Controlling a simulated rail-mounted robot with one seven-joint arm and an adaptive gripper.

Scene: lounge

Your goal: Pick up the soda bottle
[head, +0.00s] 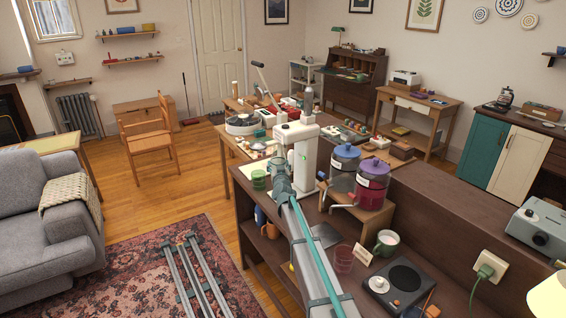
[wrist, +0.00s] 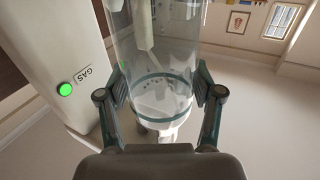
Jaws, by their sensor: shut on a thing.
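The soda bottle (wrist: 172,62) is clear, with a dark green band around it. In the wrist view it stands between my two fingers, and a pale tube shows inside it. My gripper (wrist: 158,98) is shut on the bottle, with one pad on each side. The white soda maker (wrist: 65,60) with a lit green button and a GAS label stands close on the left. In the head view the soda maker (head: 305,168) is on the dark counter, and my gripper (head: 281,178) is at its left side. The bottle is hard to make out there.
A blue-lidded jar (head: 345,160) and a purple-lidded jar (head: 373,186) stand right of the soda maker. A mug (head: 386,243) and a hot plate (head: 404,279) are nearer. Open floor lies left of the counter.

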